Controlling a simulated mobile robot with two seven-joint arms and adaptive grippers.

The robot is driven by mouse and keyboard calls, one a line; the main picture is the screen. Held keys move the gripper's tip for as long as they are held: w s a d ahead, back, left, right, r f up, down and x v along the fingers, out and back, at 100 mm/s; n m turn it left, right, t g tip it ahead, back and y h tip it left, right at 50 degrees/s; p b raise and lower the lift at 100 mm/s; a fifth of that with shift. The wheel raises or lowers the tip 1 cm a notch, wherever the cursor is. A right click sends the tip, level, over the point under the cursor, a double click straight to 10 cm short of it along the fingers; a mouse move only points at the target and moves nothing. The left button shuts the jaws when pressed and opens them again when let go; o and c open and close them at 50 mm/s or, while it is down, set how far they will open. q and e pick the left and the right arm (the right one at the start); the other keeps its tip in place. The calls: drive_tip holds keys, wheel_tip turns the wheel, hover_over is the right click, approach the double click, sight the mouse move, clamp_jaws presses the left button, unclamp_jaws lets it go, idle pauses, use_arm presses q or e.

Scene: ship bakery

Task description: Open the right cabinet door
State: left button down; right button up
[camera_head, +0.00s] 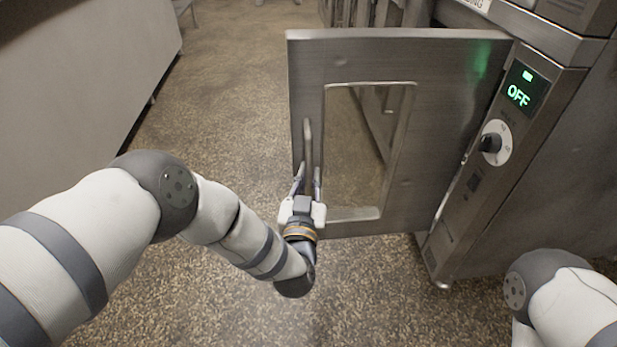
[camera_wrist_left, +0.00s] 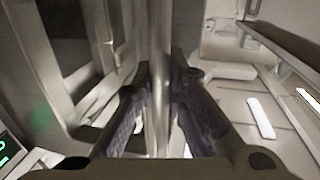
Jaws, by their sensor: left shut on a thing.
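The cabinet door (camera_head: 440,110) is a steel door with a window opening; it stands swung out wide from the steel cabinet. Its vertical bar handle (camera_head: 308,145) is near the door's free left edge. My left gripper (camera_head: 307,185) is at the lower part of the handle, shut on it. In the left wrist view the handle (camera_wrist_left: 159,70) runs upright between the two dark fingers (camera_wrist_left: 160,110). The lower end of the handle is hidden by the gripper in the head view. My right arm shows only in part at the lower right; its gripper is out of view.
A grey counter (camera_head: 80,80) stands at the left. The speckled floor (camera_head: 215,90) between counter and door is clear.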

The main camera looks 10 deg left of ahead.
use_arm(q)
drive_tip(key=shift+a, duration=0.1)
drive_tip(key=c, duration=1.6)
unclamp_jaws()
drive_tip(key=s, duration=1.2)
